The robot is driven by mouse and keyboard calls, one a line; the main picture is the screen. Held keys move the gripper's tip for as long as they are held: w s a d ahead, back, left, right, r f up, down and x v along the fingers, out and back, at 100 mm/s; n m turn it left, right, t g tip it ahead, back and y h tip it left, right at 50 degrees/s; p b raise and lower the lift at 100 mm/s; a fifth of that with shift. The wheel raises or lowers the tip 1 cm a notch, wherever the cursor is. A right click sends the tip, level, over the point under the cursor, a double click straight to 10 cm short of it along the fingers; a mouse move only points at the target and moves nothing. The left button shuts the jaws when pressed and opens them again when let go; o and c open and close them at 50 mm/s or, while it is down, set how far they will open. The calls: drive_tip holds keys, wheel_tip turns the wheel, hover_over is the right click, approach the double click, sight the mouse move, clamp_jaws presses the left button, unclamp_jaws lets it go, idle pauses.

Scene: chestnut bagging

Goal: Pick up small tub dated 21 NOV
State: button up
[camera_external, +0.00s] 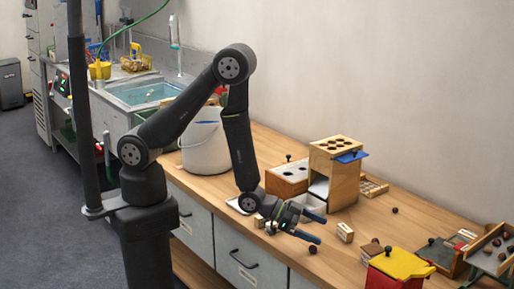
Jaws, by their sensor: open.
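My gripper (317,229) is low over the front part of the wooden bench, its two blue-tipped fingers spread apart with nothing seen between them. A small pale tub or box with dark marks (345,232) stands on the bench just right of the fingertips, apart from them. Another small pale piece (259,221) is left of the gripper, near the bench's front edge. A whitish container (313,204) is behind the fingers and partly hidden by them. No date can be read at this size, so I cannot tell which one is marked 21 NOV.
A white bucket (205,148) stands left. A red box with yellow lid (400,265) and trays (490,250) are right. Loose chestnuts lie about, one (312,249) by the fingers.

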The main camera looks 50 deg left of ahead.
drive_tip(key=c, duration=0.3)
